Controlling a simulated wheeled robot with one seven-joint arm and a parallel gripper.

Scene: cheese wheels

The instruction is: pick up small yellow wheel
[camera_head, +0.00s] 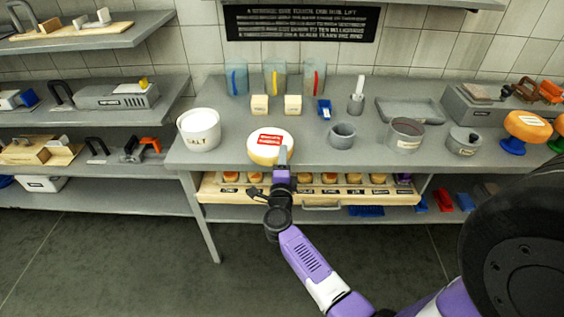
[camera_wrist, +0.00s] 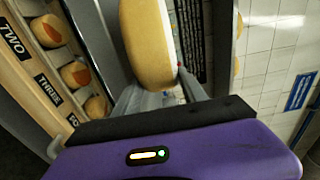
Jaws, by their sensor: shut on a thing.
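A pale yellow cheese wheel (camera_head: 259,154) with a red label on top is at the front edge of the grey counter (camera_head: 225,148). My gripper (camera_head: 283,156) reaches it from the front. In the wrist view the yellow wheel (camera_wrist: 147,45) stands between the two grey fingers of my gripper (camera_wrist: 160,95), which are shut on it. Its lower part is hidden by my gripper's body. I cannot tell whether it is touching the counter or slightly above it.
A white pot (camera_head: 199,132) stands left of the wheel and a small grey pot (camera_head: 342,136) right. A wooden drawer (camera_head: 232,196) of small cheeses juts out below the counter. An orange wheel (camera_head: 527,126) sits on a blue stand at the right.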

